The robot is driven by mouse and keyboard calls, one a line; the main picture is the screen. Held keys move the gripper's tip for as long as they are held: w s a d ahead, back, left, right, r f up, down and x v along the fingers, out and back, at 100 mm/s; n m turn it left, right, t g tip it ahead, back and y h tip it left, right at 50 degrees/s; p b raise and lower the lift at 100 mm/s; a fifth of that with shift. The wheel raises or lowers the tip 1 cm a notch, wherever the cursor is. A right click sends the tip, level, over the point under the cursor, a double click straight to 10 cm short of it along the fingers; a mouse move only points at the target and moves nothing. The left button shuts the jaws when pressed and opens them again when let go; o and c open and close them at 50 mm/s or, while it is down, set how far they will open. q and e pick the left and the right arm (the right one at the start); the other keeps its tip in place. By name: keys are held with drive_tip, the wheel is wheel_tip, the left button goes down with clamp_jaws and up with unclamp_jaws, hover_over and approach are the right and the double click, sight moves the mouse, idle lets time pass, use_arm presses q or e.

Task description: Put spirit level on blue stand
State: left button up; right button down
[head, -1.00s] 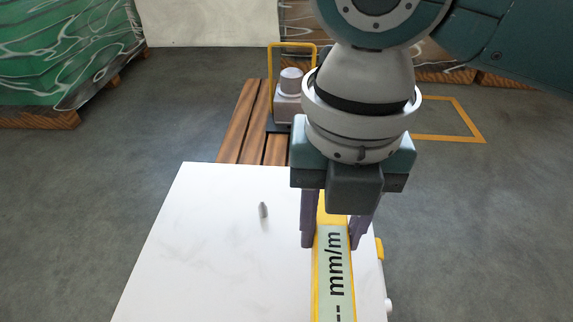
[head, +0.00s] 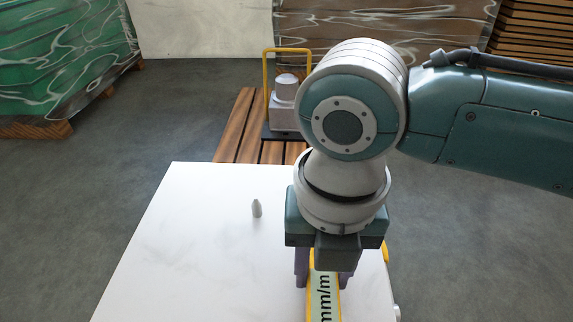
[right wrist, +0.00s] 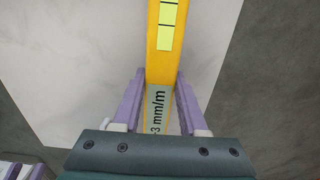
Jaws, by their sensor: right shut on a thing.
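The spirit level (head: 324,305) is a long yellow bar with a pale label reading "mm/m". In the head view it runs out past the bottom edge. My right gripper (head: 323,282) points down with its purple fingers on both sides of the bar and is shut on it. In the right wrist view the spirit level (right wrist: 167,40) runs up from between the fingers of the right gripper (right wrist: 160,85), over the white top. I cannot tell how far it is above the top.
A white table (head: 190,230) spreads below, with a small grey pointed object (head: 257,208) on it. Its left part is clear. Behind it are brown slats (head: 237,130) and a pale device with a yellow hoop (head: 285,90). A green patterned block (head: 60,55) stands far left.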

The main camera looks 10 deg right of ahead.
drive_tip(key=shift+c, duration=2.2)
unclamp_jaws()
wheel_tip(320, 180, up, 11)
drive_tip(key=p, duration=0.5)
drive_tip(key=s+a+m+t+y, duration=0.1)
drive_tip(key=s+a+m+y, duration=0.35)
drive_tip(key=m, duration=0.75)
use_arm(q)
wheel_tip(320, 180, up, 6)
drive_tip(key=shift+f+p, duration=0.2)
drive_tip(key=shift+p, duration=0.15)
use_arm(e)
drive_tip(key=s+d+m+t+h, duration=0.1)
drive_tip(key=s+d+m+h, duration=0.1)
drive_tip(key=s+d+m, duration=0.2)
drive_tip(key=s+d+f+m+t+h, duration=0.1)
drive_tip(key=s+d+m+h, duration=0.1)
drive_tip(key=d+m, duration=0.8)
drive_tip(key=s+m, duration=0.1)
drive_tip(key=m, duration=0.4)
drive_tip(key=shift+s+t, duration=0.3)
drive_tip(key=shift+s, duration=0.05)
